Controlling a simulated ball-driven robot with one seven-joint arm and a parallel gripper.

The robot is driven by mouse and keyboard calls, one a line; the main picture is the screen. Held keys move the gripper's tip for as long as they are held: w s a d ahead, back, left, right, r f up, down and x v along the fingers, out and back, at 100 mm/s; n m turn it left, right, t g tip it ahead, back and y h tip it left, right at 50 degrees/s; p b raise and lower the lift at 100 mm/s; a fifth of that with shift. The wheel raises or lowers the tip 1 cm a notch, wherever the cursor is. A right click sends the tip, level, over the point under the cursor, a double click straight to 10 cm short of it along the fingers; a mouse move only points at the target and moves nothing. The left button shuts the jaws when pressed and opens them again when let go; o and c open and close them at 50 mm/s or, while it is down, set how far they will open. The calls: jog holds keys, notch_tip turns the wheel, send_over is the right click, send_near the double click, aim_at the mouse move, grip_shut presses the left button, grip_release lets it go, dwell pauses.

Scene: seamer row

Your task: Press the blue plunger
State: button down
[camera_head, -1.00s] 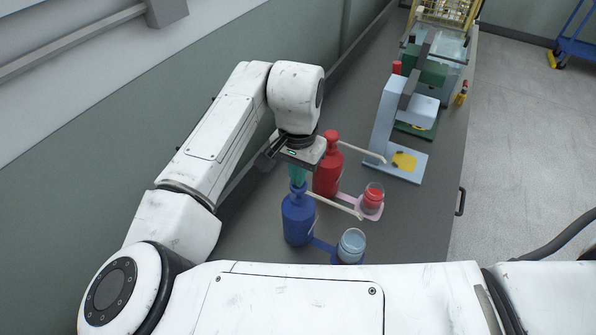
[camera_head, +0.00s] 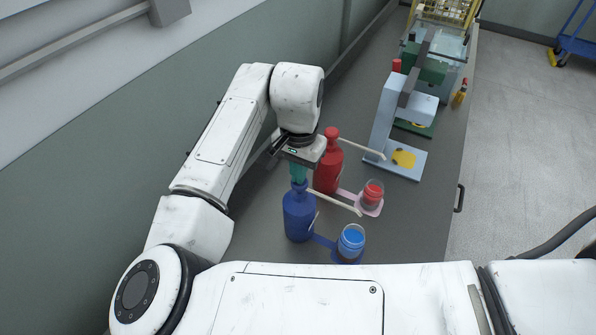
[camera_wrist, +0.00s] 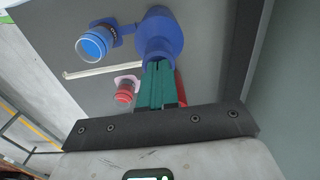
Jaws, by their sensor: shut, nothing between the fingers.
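The blue pump bottle (camera_head: 299,217) stands upright on the grey bench, with a pale spout reaching right over a glass (camera_head: 350,240) holding blue liquid. In the wrist view the blue bottle (camera_wrist: 161,28) is at top centre and its glass (camera_wrist: 93,44) at upper left. My gripper (camera_head: 299,181) is above the bottle, its teal fingers together and pointing down. In the wrist view the fingertips (camera_wrist: 158,64) meet the blue plunger top and seem to touch it. The fingers hide part of the plunger, so how far down it sits is unclear.
A red pump bottle (camera_head: 327,168) and a glass with red liquid (camera_head: 372,193) stand just behind. A light blue press-like machine (camera_head: 385,125) stands farther back on the bench (camera_head: 420,215). A wall runs along the left; open floor lies right.

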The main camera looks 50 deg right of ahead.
notch_tip(320, 180, up, 12)
jog(key=b, duration=0.1)
jog(key=shift+r+b, duration=0.25)
jog(key=shift+b, duration=0.05)
dwell(1.1)
